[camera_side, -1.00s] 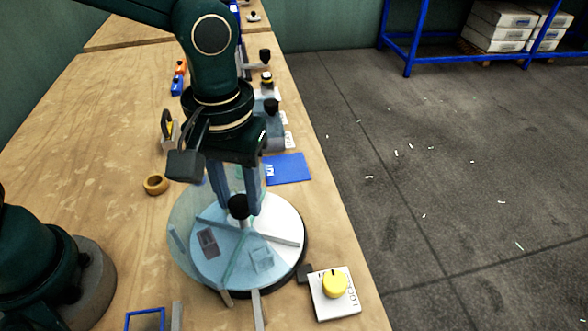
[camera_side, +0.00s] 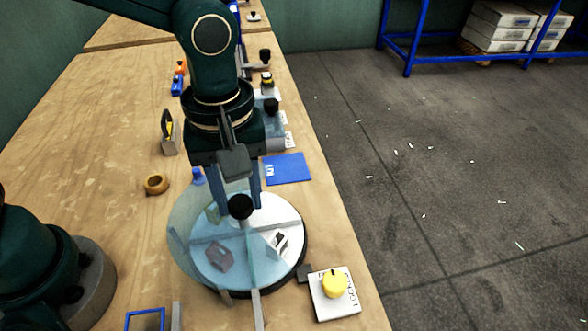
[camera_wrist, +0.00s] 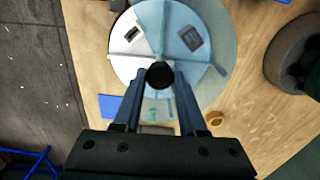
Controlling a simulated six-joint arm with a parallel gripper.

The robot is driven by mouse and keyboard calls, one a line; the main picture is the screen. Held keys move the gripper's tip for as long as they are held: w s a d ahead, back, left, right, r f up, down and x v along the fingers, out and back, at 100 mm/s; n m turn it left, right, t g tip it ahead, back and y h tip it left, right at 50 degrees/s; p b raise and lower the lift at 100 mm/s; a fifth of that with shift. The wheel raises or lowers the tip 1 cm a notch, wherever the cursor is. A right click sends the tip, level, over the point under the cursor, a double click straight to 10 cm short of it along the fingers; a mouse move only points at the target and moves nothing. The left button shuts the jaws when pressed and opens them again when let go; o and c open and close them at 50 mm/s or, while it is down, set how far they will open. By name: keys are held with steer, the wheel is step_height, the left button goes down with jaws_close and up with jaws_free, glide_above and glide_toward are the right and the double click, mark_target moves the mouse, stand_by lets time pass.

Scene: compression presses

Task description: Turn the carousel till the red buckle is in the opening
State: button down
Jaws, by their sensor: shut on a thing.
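The carousel (camera_side: 255,266) is a round white disc with raised dividers, under a bluish see-through cover (camera_side: 183,230) except for an open sector on its right. My gripper (camera_side: 240,204) points down and is shut on the black centre knob (camera_wrist: 160,75). A dark-and-white buckle (camera_side: 277,241) lies in the uncovered sector; it also shows in the wrist view (camera_wrist: 131,33). A dull, slightly reddish dark buckle (camera_side: 219,257) lies under the cover at the front; the cover mutes its colour, so I cannot be sure it is red. A greenish piece (camera_side: 213,212) is under the cover behind.
A white plate with a yellow knob (camera_side: 335,284) stands right of the carousel. A blue kit mat (camera_side: 287,169) lies behind it. A tape roll (camera_side: 156,184) and a blue frame (camera_side: 145,320) are on the left. The bench edge runs along the right.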

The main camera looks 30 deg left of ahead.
steer(key=shift+r+n, duration=0.1)
steer(key=shift+n, duration=9.3)
steer(key=shift+c, duration=2.3)
jaws_free()
steer(key=shift+r, duration=2.55)
